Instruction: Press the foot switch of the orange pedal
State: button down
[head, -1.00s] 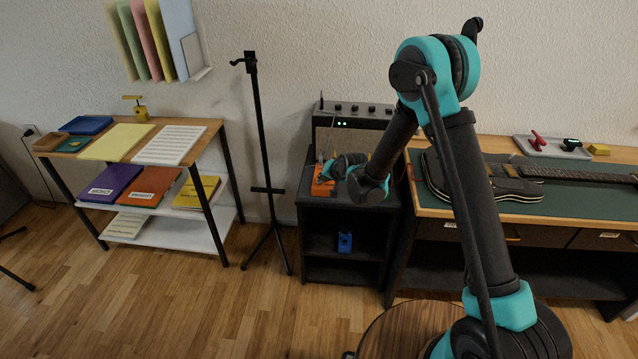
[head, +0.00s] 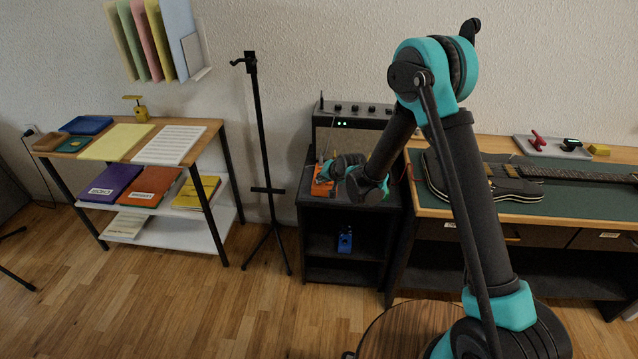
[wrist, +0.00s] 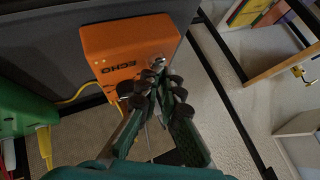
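The orange pedal (wrist: 128,55), marked ECHO, lies on the dark top of the low cabinet, near its edge. In the head view the orange pedal (head: 321,188) is partly covered by my gripper (head: 328,172). The pedal's silver foot switch (wrist: 157,64) shows at its end, close to my fingertips. My gripper (wrist: 161,78) has its two fingertips together with nothing seen between them, over the foot-switch end. I cannot tell whether the tips touch the switch.
A green pedal (wrist: 25,112) with yellow cables stands beside the orange one. An amplifier (head: 358,118) stands behind on the cabinet. A blue pedal (head: 345,242) sits on the shelf below. A black stand (head: 262,140) rises left; a guitar (head: 500,182) lies right.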

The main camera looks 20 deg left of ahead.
jog(key=shift+r, duration=3)
jog(key=c, duration=2.3)
grip_release()
